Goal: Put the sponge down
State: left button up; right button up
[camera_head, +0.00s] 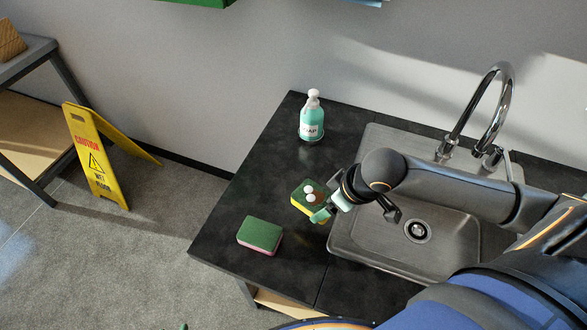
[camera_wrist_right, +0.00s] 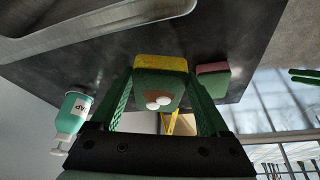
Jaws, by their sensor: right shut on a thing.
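A yellow and green sponge (camera_head: 307,197) with a brown patch and white blobs is at the counter's left part, by the sink's edge. My right gripper (camera_head: 321,211) is shut on it. In the right wrist view the sponge (camera_wrist_right: 160,80) sits between the two green fingers. I cannot tell whether it touches the counter. A second sponge (camera_head: 260,235), green with a pink underside, lies on the counter to the left. It also shows in the right wrist view (camera_wrist_right: 213,82). Of my left gripper, only green finger parts (camera_wrist_right: 306,76) seem to show at the wrist view's right edge.
The dark counter (camera_head: 225,235) has bare room around the sponges. The metal sink (camera_head: 362,250) with its faucet (camera_head: 490,105) is to the right. A teal soap bottle (camera_head: 311,120) stands at the back. A yellow caution sign (camera_head: 95,160) stands on the floor at left.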

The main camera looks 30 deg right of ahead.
jog(key=w+d+r+n+y+b, duration=0.1)
jog(key=w+d+r+n+b, duration=0.25)
jog(key=d+r, duration=0.3)
jog(key=shift+g, duration=0.4)
jog(key=w+a+f, duration=0.1)
jog(key=w+f, duration=0.2)
jog(key=w+a+f, duration=0.2)
jog(key=w+f, duration=0.1)
jog(key=w, duration=0.1)
jog(key=w+a+f+p, duration=0.1)
jog(key=w+f, duration=0.2)
jog(key=w, duration=0.1)
jog(key=shift+w+a+f, duration=0.15)
jog(key=shift+f, duration=0.15)
jog(key=shift+w+a+f, duration=0.1)
jog(key=shift+w+f, duration=0.1)
jog(key=shift+f, duration=0.1)
jog(key=shift+w+f, duration=0.1)
jog(key=shift+f, duration=1.55)
jog(key=shift+f, duration=0.1)
jog(key=o, duration=1)
jog(key=v, duration=1.2)
jog(key=shift+p, duration=0.4)
